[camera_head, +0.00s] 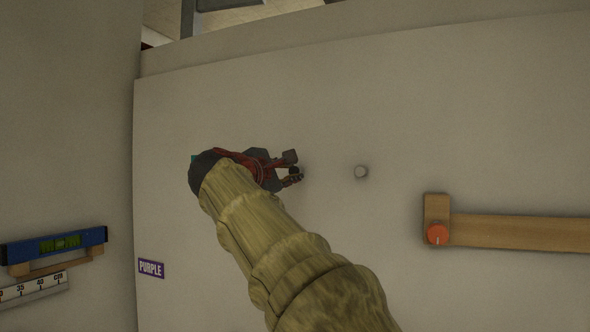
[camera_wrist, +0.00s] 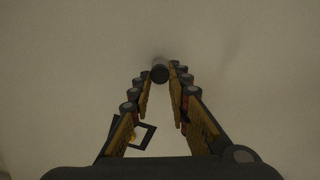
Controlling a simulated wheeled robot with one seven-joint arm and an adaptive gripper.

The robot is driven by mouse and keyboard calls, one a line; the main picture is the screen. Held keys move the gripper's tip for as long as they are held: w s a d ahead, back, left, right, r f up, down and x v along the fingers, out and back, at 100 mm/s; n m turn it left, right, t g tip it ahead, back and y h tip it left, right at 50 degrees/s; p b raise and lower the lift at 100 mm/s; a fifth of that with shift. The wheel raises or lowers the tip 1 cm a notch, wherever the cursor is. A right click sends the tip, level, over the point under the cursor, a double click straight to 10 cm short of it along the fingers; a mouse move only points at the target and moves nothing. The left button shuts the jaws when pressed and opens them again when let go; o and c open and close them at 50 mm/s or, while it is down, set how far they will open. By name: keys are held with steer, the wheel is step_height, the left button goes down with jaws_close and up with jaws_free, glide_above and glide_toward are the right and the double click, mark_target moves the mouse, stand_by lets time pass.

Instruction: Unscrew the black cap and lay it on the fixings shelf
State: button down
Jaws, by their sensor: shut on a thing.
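My gripper (camera_head: 295,170) is at the pale wall panel, its fingers pointing right in the head view. It is shut on the black cap (camera_wrist: 160,73), a small dark round piece between the fingertips in the wrist view. In the head view the fingers mostly hide the cap, and what lies behind it is hidden. I cannot tell whether the cap is still on its thread. I cannot make out a fixings shelf for certain in either view.
A blue level (camera_head: 55,245), a ruler (camera_head: 35,289) and a PURPLE label (camera_head: 151,268) are at lower left.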

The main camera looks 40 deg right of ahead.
steer(key=n+p, duration=0.2)
steer(key=shift+r+n, duration=0.2)
steer(key=shift+n, duration=0.2)
steer(key=shift+s+f+n+p, duration=0.1)
steer(key=shift+f+n+p, duration=0.2)
steer(key=shift+n+p, duration=0.3)
steer(key=shift+r+n+p, duration=0.25)
steer(key=shift+n+p, duration=0.85)
steer(key=shift+p, duration=0.15)
steer(key=shift+n+p, duration=1.1)
steer(key=shift+f+n, duration=0.2)
steer(key=shift+n, duration=0.3)
steer(key=shift+f, duration=0.1)
